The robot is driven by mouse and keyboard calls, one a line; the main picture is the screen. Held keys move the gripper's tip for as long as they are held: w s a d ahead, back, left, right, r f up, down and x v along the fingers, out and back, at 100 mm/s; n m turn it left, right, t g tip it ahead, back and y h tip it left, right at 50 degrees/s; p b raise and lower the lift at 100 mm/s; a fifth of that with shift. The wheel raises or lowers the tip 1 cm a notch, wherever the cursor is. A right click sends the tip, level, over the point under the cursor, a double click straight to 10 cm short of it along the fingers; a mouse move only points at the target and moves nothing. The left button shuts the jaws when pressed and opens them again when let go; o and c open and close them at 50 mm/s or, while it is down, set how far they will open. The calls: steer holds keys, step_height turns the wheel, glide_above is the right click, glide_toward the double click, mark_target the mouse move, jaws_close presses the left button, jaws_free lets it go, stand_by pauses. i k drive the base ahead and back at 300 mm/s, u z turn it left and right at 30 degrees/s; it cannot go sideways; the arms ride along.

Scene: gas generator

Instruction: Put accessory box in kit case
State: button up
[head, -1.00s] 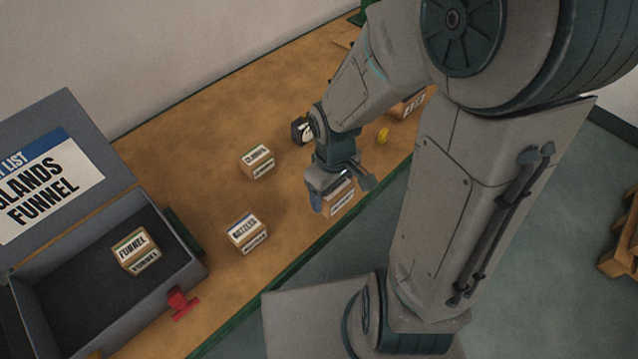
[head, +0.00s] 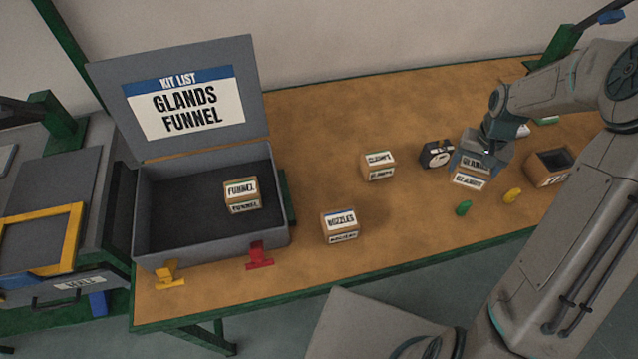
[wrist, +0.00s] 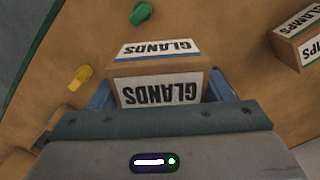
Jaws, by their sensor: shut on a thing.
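The GLANDS box (head: 468,181) is a small brown carton with white labels at the right part of the bench. My gripper (head: 482,160) is shut on it from above; in the wrist view the GLANDS box (wrist: 160,82) sits between the two blue fingers. I cannot tell whether it touches the bench. The kit case (head: 160,255) is open at the left, its lid label reading GLANDS and FUNNEL. The FUNNEL box (head: 242,195) lies inside it, towards the right.
The NOZZLES box (head: 340,226) and CLAMPS box (head: 378,166) stand between case and gripper. A dark clock-like item (head: 436,154), a green piece (head: 463,208), a yellow piece (head: 512,196) and an open brown box (head: 551,168) are near my gripper. Red (head: 260,255) and yellow (head: 170,274) clips are at the case front.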

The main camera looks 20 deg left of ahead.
mark_target(183, 214)
steer(key=k, duration=1.7)
steer(key=u, duration=1.55)
steer(key=i, duration=1.5)
steer(key=u, duration=0.05)
